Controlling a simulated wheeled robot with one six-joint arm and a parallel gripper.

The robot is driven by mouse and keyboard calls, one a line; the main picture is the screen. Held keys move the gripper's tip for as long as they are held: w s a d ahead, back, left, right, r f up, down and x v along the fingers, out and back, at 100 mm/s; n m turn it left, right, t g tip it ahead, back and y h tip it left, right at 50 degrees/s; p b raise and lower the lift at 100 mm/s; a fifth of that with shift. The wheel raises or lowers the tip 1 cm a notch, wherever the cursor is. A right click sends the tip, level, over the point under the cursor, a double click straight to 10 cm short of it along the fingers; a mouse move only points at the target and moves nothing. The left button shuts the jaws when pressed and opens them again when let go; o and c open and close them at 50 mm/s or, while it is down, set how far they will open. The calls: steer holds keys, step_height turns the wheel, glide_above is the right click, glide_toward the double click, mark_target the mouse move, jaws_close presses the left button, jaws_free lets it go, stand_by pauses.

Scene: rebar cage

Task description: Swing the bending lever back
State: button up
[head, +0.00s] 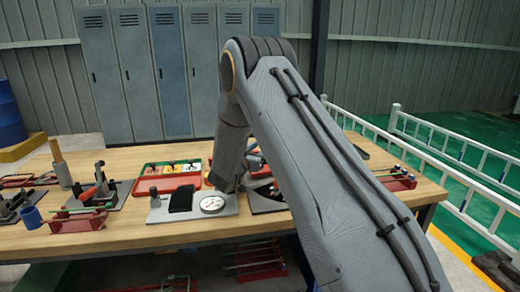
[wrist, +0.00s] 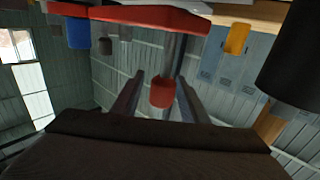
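A grey rod with a red grip (wrist: 162,92), which looks like the bending lever, stands between the fingers of my gripper (wrist: 160,80) in the wrist view. The fingers are apart, with a gap visible on the left of the grip; whether the right finger touches it I cannot tell. In the head view my arm hides my gripper and most of a dark base plate (head: 262,207) behind it. Another bending device with an orange-red handle (head: 98,175) stands on a dark plate at the left of the bench.
The wooden workbench (head: 150,235) also bears a plate with a round dial (head: 212,203), a red tray (head: 170,170), a blue cup (head: 31,217) and red racks (head: 77,220). In the wrist view a red body (wrist: 140,15) and a black cylinder (wrist: 292,55) are close by.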

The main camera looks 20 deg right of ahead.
steer(key=shift+a, duration=0.15)
steer(key=b+v, duration=0.1)
steer(key=v, duration=0.6)
steer(key=shift+s+a+b, duration=0.2)
steer(key=shift+s+b, duration=0.15)
